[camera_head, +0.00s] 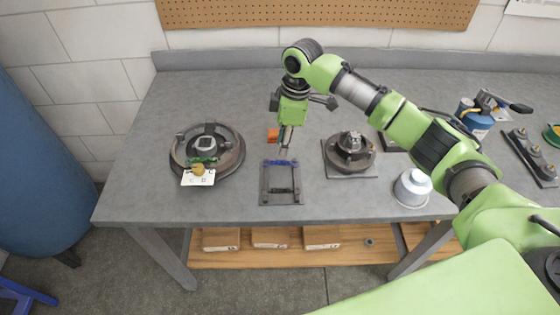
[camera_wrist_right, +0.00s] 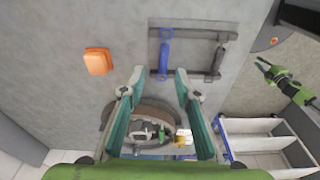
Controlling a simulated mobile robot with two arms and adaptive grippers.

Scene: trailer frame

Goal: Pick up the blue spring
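The blue spring (camera_head: 281,163) lies along the far side of a dark rectangular frame (camera_head: 266,188) on the grey workbench. In the right wrist view the blue spring (camera_wrist_right: 165,60) stands upright in the picture along one side of the frame (camera_wrist_right: 190,34).
An orange block (camera_head: 273,134) lies beside the frame. A round drum (camera_head: 236,151) with a white card (camera_head: 197,179) is at left. A smaller hub on a plate (camera_head: 350,158), a white canister (camera_head: 412,190) and a blue torch canister (camera_head: 475,121) are at right.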

